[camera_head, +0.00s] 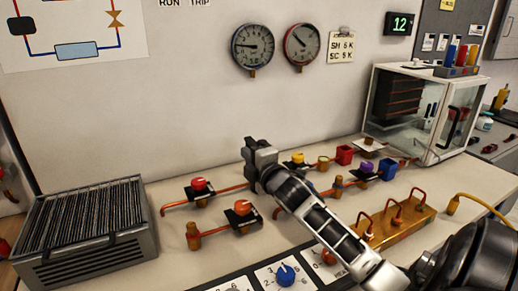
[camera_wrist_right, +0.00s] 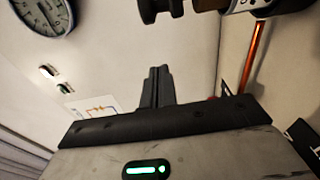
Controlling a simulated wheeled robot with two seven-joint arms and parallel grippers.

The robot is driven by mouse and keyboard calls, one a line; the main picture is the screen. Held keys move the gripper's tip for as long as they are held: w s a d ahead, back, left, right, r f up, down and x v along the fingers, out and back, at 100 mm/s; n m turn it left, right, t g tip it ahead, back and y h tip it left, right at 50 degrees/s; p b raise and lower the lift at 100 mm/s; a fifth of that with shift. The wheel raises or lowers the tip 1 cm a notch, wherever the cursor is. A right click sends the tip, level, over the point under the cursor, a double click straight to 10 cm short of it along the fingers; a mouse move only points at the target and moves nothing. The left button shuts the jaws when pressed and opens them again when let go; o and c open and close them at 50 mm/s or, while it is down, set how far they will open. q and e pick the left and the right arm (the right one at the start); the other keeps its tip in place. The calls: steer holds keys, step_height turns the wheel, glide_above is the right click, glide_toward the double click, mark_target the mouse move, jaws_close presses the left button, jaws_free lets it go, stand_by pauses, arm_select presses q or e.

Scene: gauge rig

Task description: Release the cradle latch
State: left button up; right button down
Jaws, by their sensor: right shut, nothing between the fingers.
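My right gripper (camera_head: 258,150) is above the middle of the bench, in front of the wall, its arm coming in from the lower right. In the right wrist view its fingers (camera_wrist_right: 157,88) are together with nothing between them. I cannot pick out a cradle or its latch for certain in either view. An orange-red knob (camera_head: 243,207) and a red knob (camera_head: 198,184) sit on copper pipes left of the gripper. My arm hides part of the pipework behind it. My left gripper is not in view.
A finned grey unit (camera_head: 88,270) stands at the left. A brass manifold (camera_head: 402,222) and a glass-fronted cabinet (camera_head: 373,103) are at the right. A blue dial (camera_head: 286,276) is at the front edge. Two round gauges (camera_head: 253,46) (camera_head: 302,43) hang on the wall. The bench between finned unit and pipes is clear.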

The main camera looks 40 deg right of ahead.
steer(key=d, duration=0.4)
steer(key=shift+w+p, duration=0.15)
steer(key=shift+p, duration=0.15)
steer(key=shift+d, duration=0.15)
steer(key=shift+s+d, duration=0.15)
steer(key=shift+s, duration=0.05)
